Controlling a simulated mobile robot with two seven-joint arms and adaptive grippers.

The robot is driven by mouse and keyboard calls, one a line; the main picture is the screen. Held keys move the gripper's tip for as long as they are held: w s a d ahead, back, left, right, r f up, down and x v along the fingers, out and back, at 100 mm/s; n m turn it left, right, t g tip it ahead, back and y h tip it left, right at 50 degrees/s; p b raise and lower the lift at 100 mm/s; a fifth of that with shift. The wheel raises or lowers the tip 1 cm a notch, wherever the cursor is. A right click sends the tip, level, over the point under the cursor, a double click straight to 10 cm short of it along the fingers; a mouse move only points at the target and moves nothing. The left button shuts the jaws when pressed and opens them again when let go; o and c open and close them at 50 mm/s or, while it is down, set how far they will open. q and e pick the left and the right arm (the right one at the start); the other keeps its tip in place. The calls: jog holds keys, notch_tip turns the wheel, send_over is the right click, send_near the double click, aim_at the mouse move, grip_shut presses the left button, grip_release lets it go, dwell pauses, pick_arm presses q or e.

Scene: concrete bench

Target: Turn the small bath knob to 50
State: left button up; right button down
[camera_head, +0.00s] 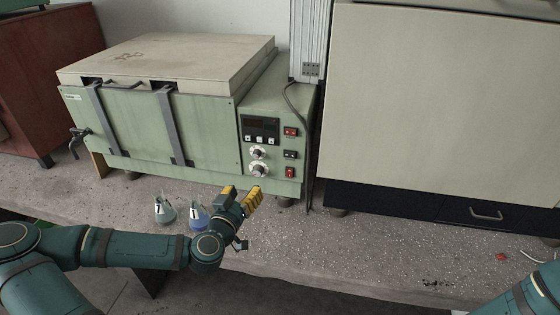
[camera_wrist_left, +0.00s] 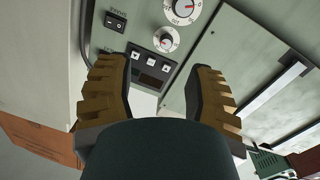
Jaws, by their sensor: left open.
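The green water bath (camera_head: 205,130) stands at the back left with a control panel on its right side. The small bath knob (camera_head: 257,153) is the upper of two round knobs, above the larger knob (camera_head: 259,170). In the left wrist view, the panel appears inverted, with the small knob (camera_wrist_left: 166,40) below the large knob (camera_wrist_left: 182,9). The small knob's setting is too small to read. My left gripper (camera_head: 241,196) is open and empty, in front of and below the panel, apart from both knobs. Its yellow fingers (camera_wrist_left: 158,68) spread wide. My right gripper is out of view.
Two small flasks, one greenish (camera_head: 164,211) and one blue (camera_head: 198,217), stand on the bench beside my left wrist. A large pale cabinet (camera_head: 440,100) stands to the right. A cable (camera_head: 298,110) hangs beside the panel. The speckled bench (camera_head: 350,245) is mostly clear at front right.

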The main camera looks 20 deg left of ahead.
aim_at(255, 157)
pick_arm(q)
jog(key=shift+y, duration=0.5)
jog(key=w+a, duration=0.1)
jog(key=w, duration=0.3)
jog(key=w+a+r+b, duration=0.1)
jog(key=w, duration=0.4)
jog(key=w+a+b, duration=0.1)
jog(key=w+a, duration=0.1)
jog(key=w, duration=0.2)
jog(key=shift+w+r, duration=0.15)
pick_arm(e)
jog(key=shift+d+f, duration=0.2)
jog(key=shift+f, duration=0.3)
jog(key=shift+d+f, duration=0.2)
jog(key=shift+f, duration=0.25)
pick_arm(q)
grip_shut()
